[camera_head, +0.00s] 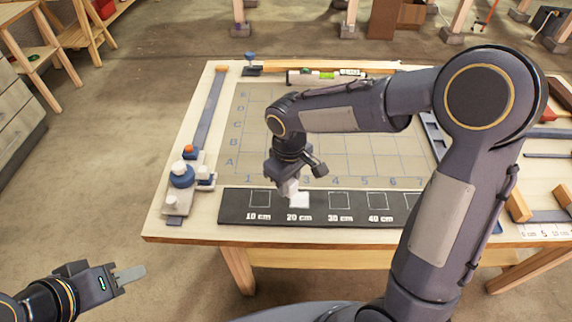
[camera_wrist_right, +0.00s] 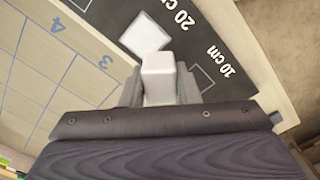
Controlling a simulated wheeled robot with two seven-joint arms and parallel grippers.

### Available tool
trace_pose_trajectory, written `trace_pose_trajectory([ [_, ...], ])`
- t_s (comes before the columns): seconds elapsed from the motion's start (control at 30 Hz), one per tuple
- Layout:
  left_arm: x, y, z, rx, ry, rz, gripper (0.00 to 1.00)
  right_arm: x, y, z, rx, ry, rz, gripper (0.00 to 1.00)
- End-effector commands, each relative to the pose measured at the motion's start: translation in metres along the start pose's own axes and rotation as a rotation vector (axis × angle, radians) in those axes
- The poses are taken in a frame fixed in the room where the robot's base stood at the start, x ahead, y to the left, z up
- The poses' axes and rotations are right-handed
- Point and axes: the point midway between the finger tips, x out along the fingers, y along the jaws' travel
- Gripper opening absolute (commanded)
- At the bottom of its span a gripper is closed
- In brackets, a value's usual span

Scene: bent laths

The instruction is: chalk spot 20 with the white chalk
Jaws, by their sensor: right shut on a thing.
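My right gripper (camera_head: 286,182) is shut on the white chalk (camera_wrist_right: 158,76), a pale block. The chalk also shows in the head view (camera_head: 291,188), at the upper left edge of spot 20. Spot 20 (camera_head: 301,201) on the black strip is filled white, while its neighbours are only outlined. In the right wrist view spot 20 (camera_wrist_right: 146,34) is a white square just beyond the chalk's end. I cannot tell whether the chalk touches the board. My left gripper (camera_head: 128,276) is off the table at lower left, with a flat grey piece at its front; its opening is unclear.
The black strip (camera_head: 232,208) lies along the front of the gridded table (camera_head: 160,228), with outlined squares 10 (camera_head: 260,199), 30 (camera_head: 339,201) and 40 (camera_head: 378,201). A blue-and-white fixture (camera_head: 181,178) stands at the left edge. A level (camera_head: 327,76) lies at the back.

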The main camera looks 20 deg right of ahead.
Motion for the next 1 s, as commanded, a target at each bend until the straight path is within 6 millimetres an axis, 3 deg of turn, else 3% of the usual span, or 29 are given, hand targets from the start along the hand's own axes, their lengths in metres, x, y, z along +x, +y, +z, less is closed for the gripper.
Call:
trace_pose_trajectory([
  [0.47,-0.03,0.014,-0.015,0.0,0.0,0.0,0.36,-0.045,0.002,-0.001,0.003,0.001,0.0,0.07],
  [1.0,-0.031,0.014,-0.016,0.0,0.0,0.0,0.36,-0.047,0.002,-0.001,0.002,0.001,0.0,0.07],
])
